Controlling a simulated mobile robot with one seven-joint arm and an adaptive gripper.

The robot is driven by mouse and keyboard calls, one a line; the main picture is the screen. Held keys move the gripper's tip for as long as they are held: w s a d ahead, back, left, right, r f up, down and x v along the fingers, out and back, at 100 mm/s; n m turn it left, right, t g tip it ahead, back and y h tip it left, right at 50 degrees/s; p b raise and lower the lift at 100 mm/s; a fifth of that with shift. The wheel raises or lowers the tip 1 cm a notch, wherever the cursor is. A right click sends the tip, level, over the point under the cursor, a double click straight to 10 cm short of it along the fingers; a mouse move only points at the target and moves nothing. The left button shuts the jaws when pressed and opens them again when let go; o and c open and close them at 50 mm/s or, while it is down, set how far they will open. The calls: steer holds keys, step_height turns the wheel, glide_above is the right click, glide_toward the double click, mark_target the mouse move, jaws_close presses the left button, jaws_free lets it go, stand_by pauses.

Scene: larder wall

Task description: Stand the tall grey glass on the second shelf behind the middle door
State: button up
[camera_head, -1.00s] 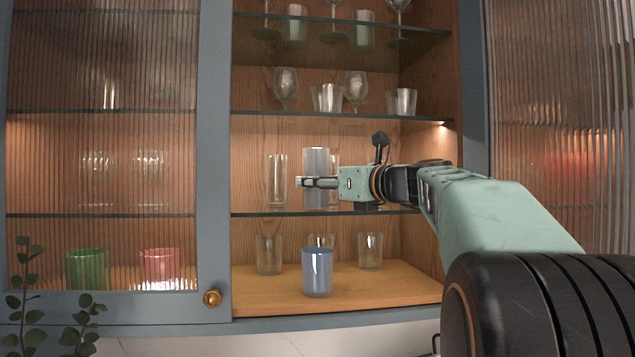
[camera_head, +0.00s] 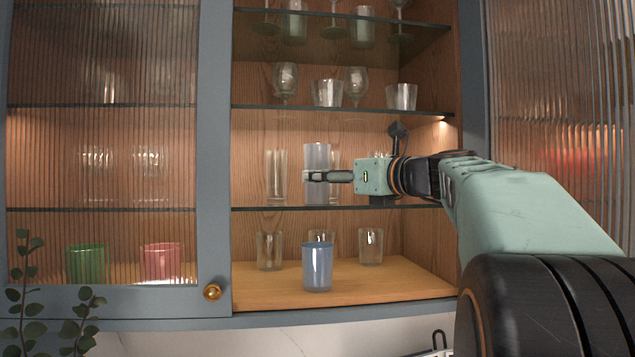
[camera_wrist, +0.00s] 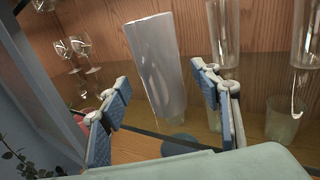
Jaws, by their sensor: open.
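The tall grey glass (camera_head: 317,158) stands upright on the second shelf (camera_head: 250,208), a glass one, in the open middle bay. It is near the front edge, left of a clear tumbler partly hidden behind it. My gripper (camera_head: 318,176) reaches in from the right, and a finger crosses in front of the glass's lower half. In the wrist view the grey glass (camera_wrist: 160,60) shows between the two spread fingers of my gripper (camera_wrist: 162,78), with gaps at both sides. Its base lies low between them.
A tall clear glass (camera_head: 276,175) stands just left. A blue cup (camera_head: 317,267) and several clear tumblers stand on the wooden bottom (camera_head: 400,286). Stemmed glasses (camera_head: 285,82) and tumblers stand on the shelf above. Fluted door panels (camera_head: 100,150) flank the bay. There is free shelf room at right.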

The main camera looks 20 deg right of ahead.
steer(key=b+v, duration=0.1)
steer(key=v, duration=0.7)
steer(key=shift+s, duration=0.2)
